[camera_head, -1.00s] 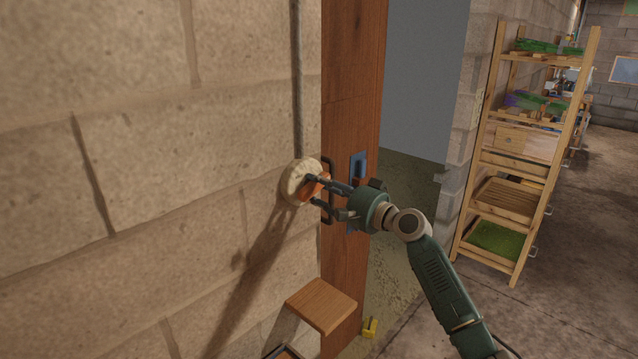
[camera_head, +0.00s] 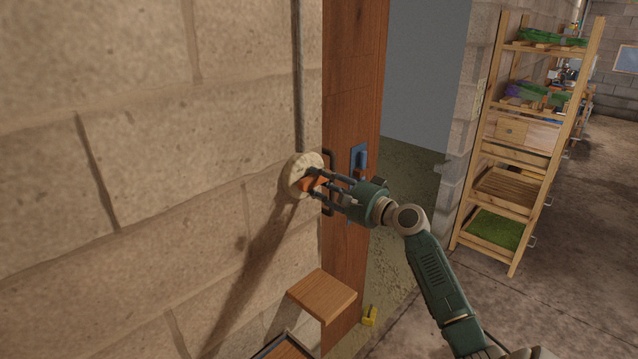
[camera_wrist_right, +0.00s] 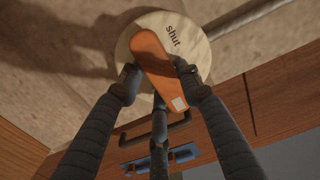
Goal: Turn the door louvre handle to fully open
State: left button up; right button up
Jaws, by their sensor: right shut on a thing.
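The door louvre handle is an orange lever (camera_head: 313,183) on a round pale wooden disc (camera_head: 297,172) fixed to the block wall, left of the wooden door. In the right wrist view the lever (camera_wrist_right: 155,62) runs slantwise across the disc (camera_wrist_right: 192,44), and the word "shut" is readable beside it. My right gripper (camera_head: 319,183) is at the lever, with its fingers closed around it; in the wrist view the fingers (camera_wrist_right: 157,82) lie on both sides of the lever. The gripper hides part of the lever in the head view. My left gripper is not in view.
The wooden door (camera_head: 350,80) has a dark pull handle (camera_head: 329,155) and a blue latch (camera_head: 359,160) close to my gripper. A small wooden shelf (camera_head: 322,293) juts out below. A wooden rack (camera_head: 513,150) stands to the right, with open floor beyond.

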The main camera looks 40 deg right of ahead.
jog(key=o, duration=1.2)
jog(key=shift+s, duration=0.1)
jog(key=s, duration=0.8)
jog(key=s+d, duration=0.1)
jog(key=s, duration=0.2)
jog(key=shift+s, duration=0.4)
